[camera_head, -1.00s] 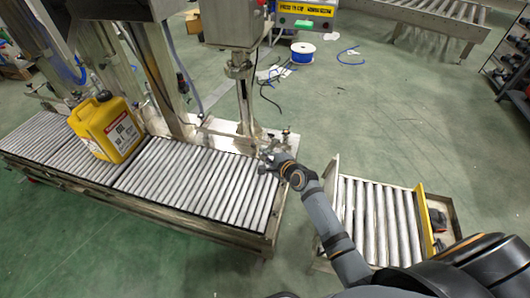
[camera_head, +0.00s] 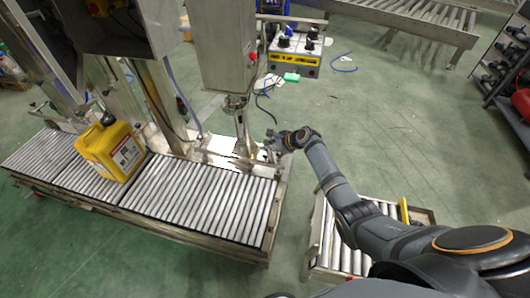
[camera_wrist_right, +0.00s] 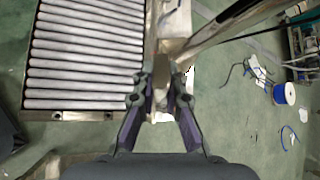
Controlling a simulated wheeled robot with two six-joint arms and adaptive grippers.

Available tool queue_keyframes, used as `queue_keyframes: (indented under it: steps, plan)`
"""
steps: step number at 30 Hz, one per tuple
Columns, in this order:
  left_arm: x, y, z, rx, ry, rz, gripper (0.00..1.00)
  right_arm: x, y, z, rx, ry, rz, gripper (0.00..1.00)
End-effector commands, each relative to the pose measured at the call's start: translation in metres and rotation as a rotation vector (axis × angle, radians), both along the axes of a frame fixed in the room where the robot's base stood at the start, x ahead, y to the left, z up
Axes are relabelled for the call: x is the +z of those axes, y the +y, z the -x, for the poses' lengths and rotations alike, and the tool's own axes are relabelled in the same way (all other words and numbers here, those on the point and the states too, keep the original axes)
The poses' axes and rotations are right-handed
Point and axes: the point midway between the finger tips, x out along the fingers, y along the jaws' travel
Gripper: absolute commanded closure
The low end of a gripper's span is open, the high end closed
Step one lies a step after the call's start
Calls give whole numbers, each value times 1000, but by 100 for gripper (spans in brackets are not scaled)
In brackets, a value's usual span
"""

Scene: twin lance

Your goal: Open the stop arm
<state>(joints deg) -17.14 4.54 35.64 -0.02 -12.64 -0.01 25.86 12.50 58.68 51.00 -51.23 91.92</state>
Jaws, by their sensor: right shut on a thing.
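My right gripper (camera_head: 274,143) is at the back right corner of the roller conveyor (camera_head: 195,205), near the foot of a steel post. In the right wrist view its two fingers (camera_wrist_right: 162,82) are closed around a narrow metal piece (camera_wrist_right: 163,68), which looks like the stop arm. The fingers and wrist hide much of this piece, so its full angle is unclear. A yellow jug (camera_head: 115,152) stands upright on the rollers toward the left, well apart from the gripper. My left gripper is not in view.
A steel cabinet (camera_head: 228,50) hangs above the conveyor's back side. A control box with knobs (camera_head: 293,62) is behind the gripper. A short roller section (camera_head: 335,240) lies under my right arm. Open green floor (camera_head: 400,130) is to the right.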

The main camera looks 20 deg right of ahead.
Motion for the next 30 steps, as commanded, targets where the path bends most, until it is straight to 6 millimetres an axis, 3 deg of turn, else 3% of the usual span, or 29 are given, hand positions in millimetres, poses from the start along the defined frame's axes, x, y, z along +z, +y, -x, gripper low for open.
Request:
queue_keyframes:
  steps: [10, 28, 29, 30]
  plan:
    - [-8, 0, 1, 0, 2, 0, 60, 11, -14, -21, 0, 118, -81, 100]
    - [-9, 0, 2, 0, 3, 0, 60, 12, -17, -25, 0, 147, -98, 100]
    - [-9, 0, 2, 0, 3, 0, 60, 11, -17, -25, 0, 147, -98, 87]
    - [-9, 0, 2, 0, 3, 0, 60, 11, -17, -25, 0, 147, -98, 82]
